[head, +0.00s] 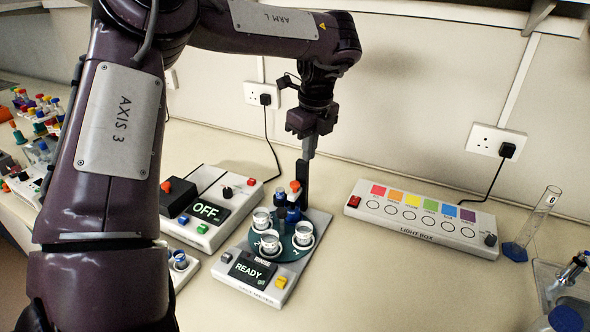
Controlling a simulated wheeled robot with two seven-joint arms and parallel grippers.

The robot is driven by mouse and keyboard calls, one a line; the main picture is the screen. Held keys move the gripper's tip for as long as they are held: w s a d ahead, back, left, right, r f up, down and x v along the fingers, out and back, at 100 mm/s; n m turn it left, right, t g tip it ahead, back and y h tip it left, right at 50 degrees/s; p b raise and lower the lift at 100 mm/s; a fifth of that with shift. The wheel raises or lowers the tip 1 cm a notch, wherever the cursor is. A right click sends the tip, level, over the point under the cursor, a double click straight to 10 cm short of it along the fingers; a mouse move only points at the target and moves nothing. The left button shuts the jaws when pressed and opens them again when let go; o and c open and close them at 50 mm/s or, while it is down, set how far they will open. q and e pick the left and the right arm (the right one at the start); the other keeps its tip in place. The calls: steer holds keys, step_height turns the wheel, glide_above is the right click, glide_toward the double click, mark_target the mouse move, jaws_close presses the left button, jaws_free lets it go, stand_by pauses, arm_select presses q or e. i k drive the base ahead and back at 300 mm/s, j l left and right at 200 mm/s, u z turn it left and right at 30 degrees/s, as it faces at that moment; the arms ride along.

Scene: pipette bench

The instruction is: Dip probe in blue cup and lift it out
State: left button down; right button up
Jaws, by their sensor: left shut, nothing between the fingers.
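A device with a dark green round plate (275,256) and a READY screen (249,270) stands on the bench. Three white cups with grey contents sit on the plate: a back-left cup (262,219), a front cup (269,244) and a right cup (303,234). I cannot tell which is the blue cup. A black post (302,174) rises at the back. My left gripper (309,149) points down just above the post, shut and empty. My right gripper is out of view.
An OFF device (208,211) stands left of the plate device, and a light box (424,218) with coloured squares stands right. A glass cylinder (533,225) is at the far right. Cables run to wall sockets. Bench is clear in front of the light box.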

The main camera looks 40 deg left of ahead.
mark_target(295, 198)
steer(key=k, duration=1.5)
